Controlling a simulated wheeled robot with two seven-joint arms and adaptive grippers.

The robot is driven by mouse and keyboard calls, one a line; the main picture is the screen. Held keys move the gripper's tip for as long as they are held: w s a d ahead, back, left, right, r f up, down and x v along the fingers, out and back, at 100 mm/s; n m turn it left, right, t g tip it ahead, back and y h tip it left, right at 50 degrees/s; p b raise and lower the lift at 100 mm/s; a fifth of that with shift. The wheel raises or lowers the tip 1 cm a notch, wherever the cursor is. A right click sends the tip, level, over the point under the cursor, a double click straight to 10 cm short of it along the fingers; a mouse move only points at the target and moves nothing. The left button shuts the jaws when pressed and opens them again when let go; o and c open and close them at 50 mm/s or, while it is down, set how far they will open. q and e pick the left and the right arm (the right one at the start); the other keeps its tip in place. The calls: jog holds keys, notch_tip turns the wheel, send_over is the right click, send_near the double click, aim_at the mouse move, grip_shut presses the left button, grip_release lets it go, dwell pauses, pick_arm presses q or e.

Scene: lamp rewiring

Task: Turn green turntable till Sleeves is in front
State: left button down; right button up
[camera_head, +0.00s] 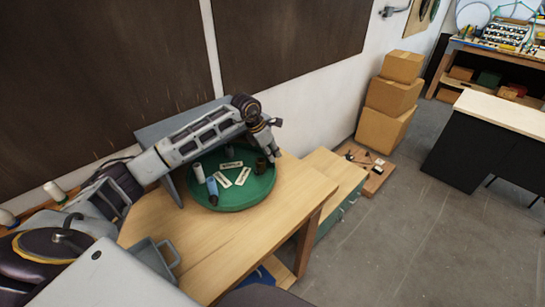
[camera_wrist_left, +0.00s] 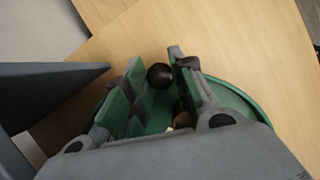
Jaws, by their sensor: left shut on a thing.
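The round green turntable (camera_head: 262,190) sits on the wooden table against the wall. Three white label cards lie on it: one at the back (camera_head: 231,165), one at the front (camera_head: 224,181) and one at the right (camera_head: 243,176); their words are too small to read. My left gripper (camera_head: 268,152) reaches over the turntable's back right edge, beside a dark object (camera_head: 262,165). In the left wrist view a dark round knob (camera_wrist_left: 160,76) stands between the left fingers, and the gripper is shut on it. My right gripper is not in view.
A white cylinder (camera_head: 199,173) and a blue one (camera_head: 214,190) stand on the turntable's left side. A grey panel (camera_wrist_left: 45,90) is close to the left gripper in the wrist view. The wooden tabletop (camera_head: 215,240) before the turntable is clear.

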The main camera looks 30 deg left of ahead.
pick_arm(q)
jog(key=shift+w+a, duration=0.3)
jog(key=shift+n, duration=0.3)
jog(key=c, duration=1.2)
grip_release()
jog(key=shift+v, duration=6)
jog(key=shift+d, duration=0.1)
